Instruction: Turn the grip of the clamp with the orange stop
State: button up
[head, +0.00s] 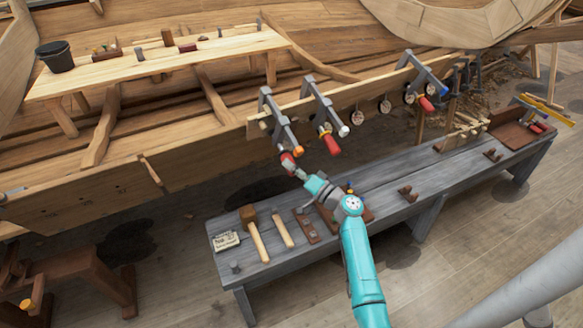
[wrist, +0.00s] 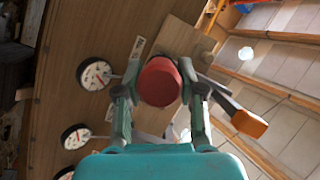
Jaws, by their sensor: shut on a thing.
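The clamp with the orange stop (head: 271,112) hangs on the edge of the hull plank, leftmost of the clamps. Its orange stop (head: 299,151) also shows at the right in the wrist view (wrist: 249,123). Its red grip (head: 287,158) points down toward my arm; in the wrist view the grip's round red end (wrist: 159,82) sits between my fingers. My gripper (head: 293,168) is shut on this grip from below. In the wrist view both fingers (wrist: 158,92) stand on either side of it. The clamp's screw is mostly hidden behind the grip.
A clamp with a white stop (head: 323,110) hangs close on the right, its red grip (head: 328,144) near my gripper. Farther right is a blue-stopped clamp (head: 425,75). Below stands a grey bench (head: 375,182) with a mallet (head: 254,232) and several tools. Round gauges (wrist: 94,74) line the plank.

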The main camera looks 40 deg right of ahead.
jog(key=shift+f+m, duration=0.15)
jog(key=shift+m, duration=0.35)
jog(key=shift+s, duration=0.1)
jog(key=o, duration=1.1)
jog(key=shift+o, duration=0.2)
jog(key=v, duration=1.2)
jog(key=shift+f+y, duration=0.25)
jog(key=shift+y, duration=0.05)
jog(key=shift+d, duration=0.1)
